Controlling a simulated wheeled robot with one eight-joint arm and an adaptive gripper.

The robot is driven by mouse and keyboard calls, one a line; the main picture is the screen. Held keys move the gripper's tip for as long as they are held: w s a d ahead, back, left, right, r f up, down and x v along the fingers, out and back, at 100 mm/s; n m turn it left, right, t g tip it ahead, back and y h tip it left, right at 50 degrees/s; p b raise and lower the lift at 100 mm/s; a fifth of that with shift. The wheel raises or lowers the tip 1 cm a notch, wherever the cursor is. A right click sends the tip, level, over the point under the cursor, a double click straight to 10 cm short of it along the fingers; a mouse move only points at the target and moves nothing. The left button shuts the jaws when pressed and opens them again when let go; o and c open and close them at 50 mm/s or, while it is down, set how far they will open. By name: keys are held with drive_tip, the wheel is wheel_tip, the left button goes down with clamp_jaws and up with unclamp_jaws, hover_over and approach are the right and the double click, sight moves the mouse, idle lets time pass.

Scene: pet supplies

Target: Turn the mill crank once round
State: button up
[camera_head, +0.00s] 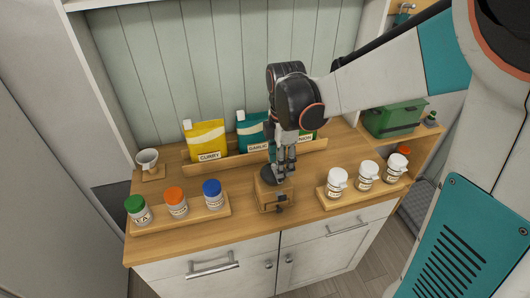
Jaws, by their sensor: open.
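The mill (270,197) is a small wooden box with a dark top, standing near the middle of the wooden counter. My gripper (286,172) points down at the back right of the mill's top, with its fingers at or just above it. It is open. The crank is hard to tell apart from the fingers and the dark top at this size. I cannot tell whether the fingers touch it or stand around it.
Three capped jars stand on a tray (183,221) at left. White-lidded jars stand on another tray (343,203) at right. Pouches, including a yellow one (205,140), stand in a rack behind. A cup (147,159) is at far left, a green box (394,118) at right.

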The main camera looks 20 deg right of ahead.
drive_tip(key=shift+f, duration=2)
drive_tip(key=shift+c, duration=0.3)
clamp_jaws()
